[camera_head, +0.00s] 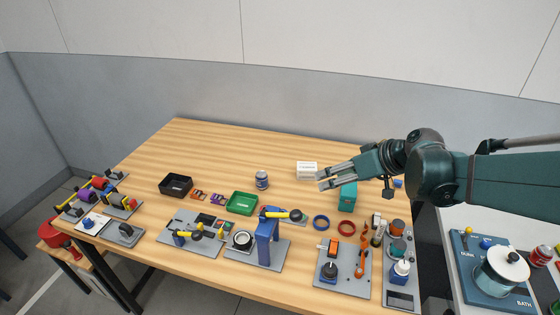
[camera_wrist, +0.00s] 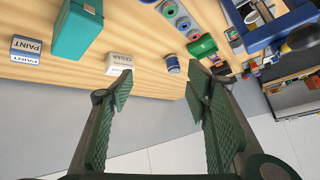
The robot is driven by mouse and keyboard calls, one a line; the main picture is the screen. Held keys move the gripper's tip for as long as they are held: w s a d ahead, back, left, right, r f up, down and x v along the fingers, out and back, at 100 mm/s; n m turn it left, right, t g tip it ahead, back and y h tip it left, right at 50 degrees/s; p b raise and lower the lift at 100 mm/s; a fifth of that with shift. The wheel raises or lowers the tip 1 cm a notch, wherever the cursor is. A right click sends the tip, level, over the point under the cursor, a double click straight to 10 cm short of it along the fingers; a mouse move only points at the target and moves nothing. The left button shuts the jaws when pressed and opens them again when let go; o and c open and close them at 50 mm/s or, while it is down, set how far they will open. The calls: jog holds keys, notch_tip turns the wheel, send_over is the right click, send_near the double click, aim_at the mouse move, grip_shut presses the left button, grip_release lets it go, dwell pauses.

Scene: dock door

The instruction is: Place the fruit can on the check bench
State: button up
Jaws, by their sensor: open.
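A small blue-grey can (camera_head: 262,180) stands upright on the wooden bench (camera_head: 215,150), left of my gripper; it also shows in the wrist view (camera_wrist: 172,64). A red can (camera_head: 541,254) stands on the pale surface at the far right. I cannot read either label, so I cannot tell which is the fruit can, nor which surface is the check bench. My gripper (camera_head: 321,180) is open and empty above the bench's right half, its fingers pointing left. In the wrist view its fingers (camera_wrist: 160,85) are spread apart.
A white CEDAR box (camera_head: 307,170) and a teal block (camera_head: 347,197) stand near my gripper. A green tray (camera_head: 242,203), a black bin (camera_head: 176,186) and several fixtures line the front. The bench's back left is clear. A pot (camera_head: 500,272) stands at right.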

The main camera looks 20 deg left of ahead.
jog(key=w+a+f+n+g+y, duration=0.25)
jog(key=w+a+f+n, duration=0.2)
jog(key=w+a, duration=0.5)
jog(key=n+g+y, duration=0.1)
jog(key=n+y, duration=0.3)
send_near(267, 177)
jog(key=x, duration=0.3)
jog(key=shift+a+r, duration=0.1)
jog(key=shift+a, duration=0.35)
jog(key=shift+w+a+f+n+g, duration=0.1)
jog(key=shift+a+f+n+g, duration=0.15)
jog(key=shift+a+f, duration=0.15)
jog(key=shift+x, duration=1.25)
jog(key=shift+b+x, duration=0.9)
jog(key=shift+x, duration=1.7)
jog(key=shift+w, duration=0.1)
jog(key=c, duration=1.2)
